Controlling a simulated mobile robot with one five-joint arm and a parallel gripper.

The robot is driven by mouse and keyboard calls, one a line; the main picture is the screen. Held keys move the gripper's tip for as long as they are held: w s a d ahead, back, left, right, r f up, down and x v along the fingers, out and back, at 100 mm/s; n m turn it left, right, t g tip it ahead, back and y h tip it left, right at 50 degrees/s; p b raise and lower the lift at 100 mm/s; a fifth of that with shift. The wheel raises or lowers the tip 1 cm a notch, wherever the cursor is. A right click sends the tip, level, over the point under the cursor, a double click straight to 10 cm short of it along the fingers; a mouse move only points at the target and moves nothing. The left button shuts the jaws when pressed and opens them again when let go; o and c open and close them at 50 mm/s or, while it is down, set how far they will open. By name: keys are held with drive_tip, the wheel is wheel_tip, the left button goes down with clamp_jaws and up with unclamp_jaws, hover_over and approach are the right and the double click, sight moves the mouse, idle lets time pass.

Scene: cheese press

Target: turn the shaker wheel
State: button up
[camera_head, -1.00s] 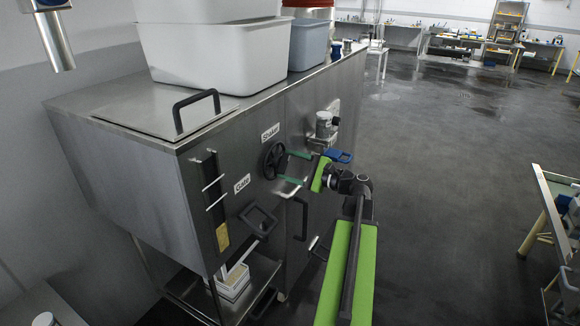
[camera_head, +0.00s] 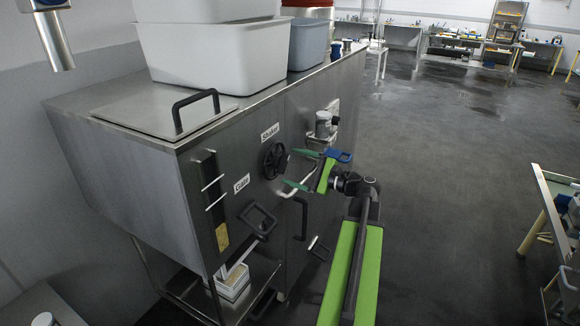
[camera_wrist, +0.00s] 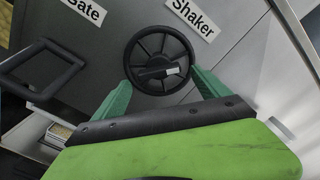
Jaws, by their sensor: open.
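The shaker wheel (camera_head: 275,160) is a black spoked handwheel on the front of the steel machine, below the "Shaker" label (camera_head: 270,132). In the wrist view the wheel (camera_wrist: 160,42) is upper middle, with a dark bar and a pale tip across its hub. My gripper (camera_head: 293,167) is open and empty, just to the right of the wheel in the head view. In the wrist view its two green fingers (camera_wrist: 160,82) point at the wheel's lower left and lower right. The fingertips appear apart from the rim; the exact gap is unclear.
A black gate handle (camera_head: 258,220) lies left of and below the wheel, near the "Gate" label (camera_head: 242,183). A bent bar handle (camera_head: 301,217) is below my gripper. White tubs (camera_head: 215,50) stand on top of the machine. Open floor (camera_head: 450,160) lies to the right.

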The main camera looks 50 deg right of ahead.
drive_tip(key=v, duration=1.5)
drive_tip(key=shift+s, duration=0.2)
